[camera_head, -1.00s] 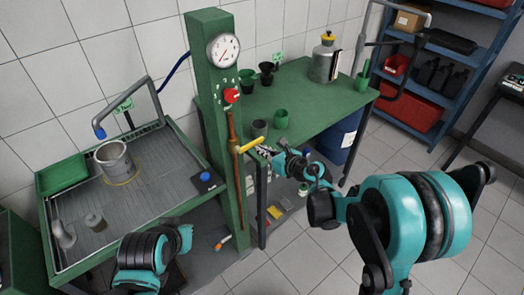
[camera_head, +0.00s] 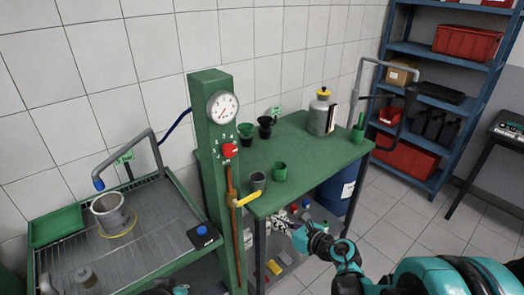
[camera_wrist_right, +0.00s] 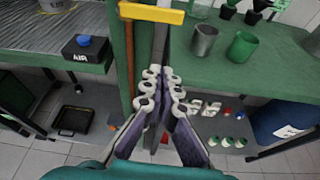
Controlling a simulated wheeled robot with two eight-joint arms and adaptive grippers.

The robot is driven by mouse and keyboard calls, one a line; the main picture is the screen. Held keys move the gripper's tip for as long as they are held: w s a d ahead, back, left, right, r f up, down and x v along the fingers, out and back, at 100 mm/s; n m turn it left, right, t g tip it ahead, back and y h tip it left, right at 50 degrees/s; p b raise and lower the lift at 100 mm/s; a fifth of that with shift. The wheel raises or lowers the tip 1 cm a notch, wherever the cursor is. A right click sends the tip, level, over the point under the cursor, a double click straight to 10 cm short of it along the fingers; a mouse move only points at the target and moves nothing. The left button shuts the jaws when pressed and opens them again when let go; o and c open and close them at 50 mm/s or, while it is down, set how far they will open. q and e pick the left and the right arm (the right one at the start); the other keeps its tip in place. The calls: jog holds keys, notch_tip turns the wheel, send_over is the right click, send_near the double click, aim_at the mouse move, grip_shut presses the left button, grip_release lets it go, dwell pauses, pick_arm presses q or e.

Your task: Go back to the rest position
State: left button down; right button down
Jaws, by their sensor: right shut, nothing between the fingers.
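My right gripper (camera_head: 286,226) is in front of the green bench's front edge, below the bench top in the head view. In the right wrist view its two fingers (camera_wrist_right: 162,78) are together, with nothing between them. They point toward the green post and its yellow lever (camera_wrist_right: 150,13). In the head view the yellow lever (camera_head: 246,199) is above and left of the gripper, apart from it. Only a small piece of my left arm shows at the bottom edge; my left gripper is out of view.
The green post (camera_head: 212,150) carries a gauge (camera_head: 222,107) and red knob (camera_head: 230,150). Cups and a canister (camera_head: 321,115) stand on the green bench (camera_head: 315,150). A wash tray with a metal cylinder (camera_head: 109,212) is left. Shelves stand right; floor (camera_head: 400,225) shows between.

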jog(key=d+r+m+t+h, duration=0.3)
jog(key=d+r+m+t, duration=0.15)
jog(key=r+m, duration=0.4)
jog(key=d+r+m+t+h, duration=0.3)
jog(key=d+r+m+h, duration=0.15)
jog(key=r+m, duration=0.4)
jog(key=s+d+f+m+g+h, duration=0.25)
jog(key=s+d+m+h, duration=0.35)
jog(key=m, duration=0.7)
jog(key=s+a+f+m+g+y, duration=0.2)
jog(key=s+f+m+g, duration=0.2)
jog(key=s+f+m, duration=0.2)
jog(key=s+a+f+m+g+y, duration=0.2)
jog(key=s+f+m+g, duration=0.3)
jog(key=s, duration=0.5)
notch_tip(320, 180, down, 2)
jog(key=shift+a+f+m+y, duration=0.15)
jog(key=shift+a+m+y, duration=0.3)
jog(key=shift+m, duration=0.35)
